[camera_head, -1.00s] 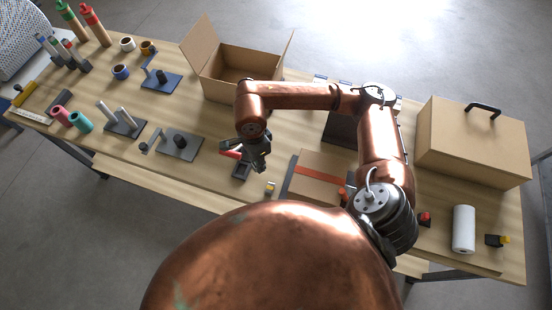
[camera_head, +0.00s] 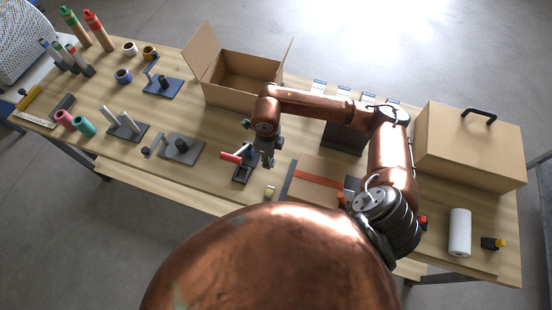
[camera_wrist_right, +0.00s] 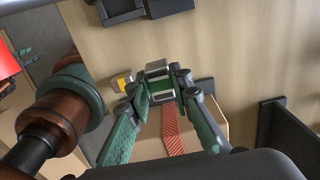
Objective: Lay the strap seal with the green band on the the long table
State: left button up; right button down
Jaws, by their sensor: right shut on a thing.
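In the right wrist view, my right gripper (camera_wrist_right: 160,92) is shut on a small metal piece with green on it, which looks like the strap seal with the green band (camera_wrist_right: 159,70). It is held above the long table (camera_wrist_right: 240,50). In the head view, the right gripper (camera_head: 268,152) is over the middle of the long table (camera_head: 215,135), just right of a dark tool with a red handle (camera_head: 230,157). The seal is too small to make out there. My left gripper is not in view.
A flat carton with an orange-red strip (camera_head: 318,179) lies right of the gripper. A small yellow item (camera_head: 270,191) is near the front edge. An open box (camera_head: 228,96) stands behind, a closed box (camera_head: 468,145) at right. Bare wood shows left of the red-handled tool.

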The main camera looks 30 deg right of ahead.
jog(key=d+f, duration=0.1)
jog(key=f, duration=0.1)
jog(key=w+d+f, duration=0.2)
jog(key=d+f, duration=0.1)
jog(key=shift+w+f+p, duration=0.2)
jog(key=shift+f+p, duration=0.1)
jog(key=f, duration=0.2)
jog(key=f+p, duration=0.1)
jog(key=shift+w+d+f, duration=0.15)
jog(key=shift+d+f, duration=0.1)
jog(key=shift+f, duration=0.1)
jog(key=c, duration=2.2)
grip_release()
jog(key=shift+f, duration=0.1)
jog(key=o, duration=0.5)
jog(key=shift+c, duration=0.2)
